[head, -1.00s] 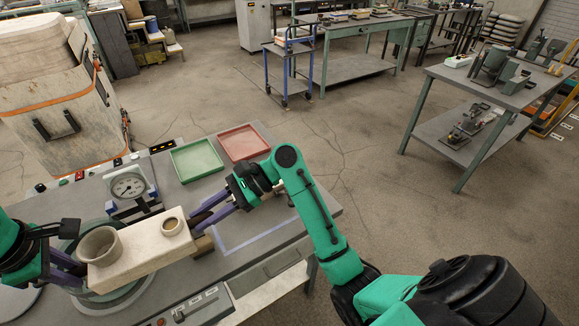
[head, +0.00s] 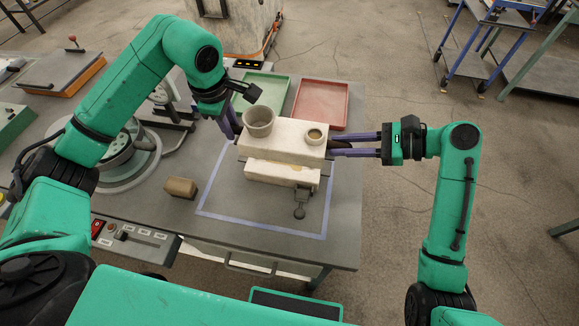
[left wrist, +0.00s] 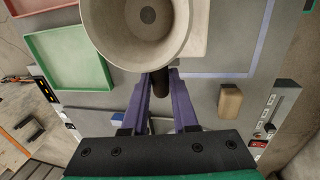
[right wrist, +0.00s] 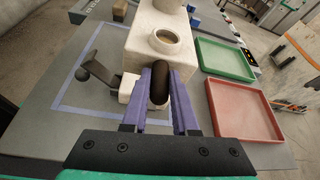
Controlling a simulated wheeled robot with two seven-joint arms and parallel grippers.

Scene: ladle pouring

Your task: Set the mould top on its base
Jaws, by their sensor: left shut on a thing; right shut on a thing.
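The mould top (head: 291,151) is a pale block with a wide cup (head: 259,121) and a small ringed hole (head: 315,135). The mould base (head: 283,173) is a pale block under its near side, with a dark metal lever (head: 300,205) in front. My left gripper (head: 234,122) is shut on a dark handle at the top's left end. My right gripper (head: 336,145) is shut on a dark handle (right wrist: 160,85) at its right end. The top looks level and overlaps the base in the picture. I cannot tell whether they touch.
A blue outlined square (head: 225,213) surrounds the base on the grey bench. A green tray (head: 268,86) and red tray (head: 320,100) lie behind. A brown block (head: 180,187) is left of the square. A round turntable (head: 125,165) and dial scale (head: 160,95) stand further left.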

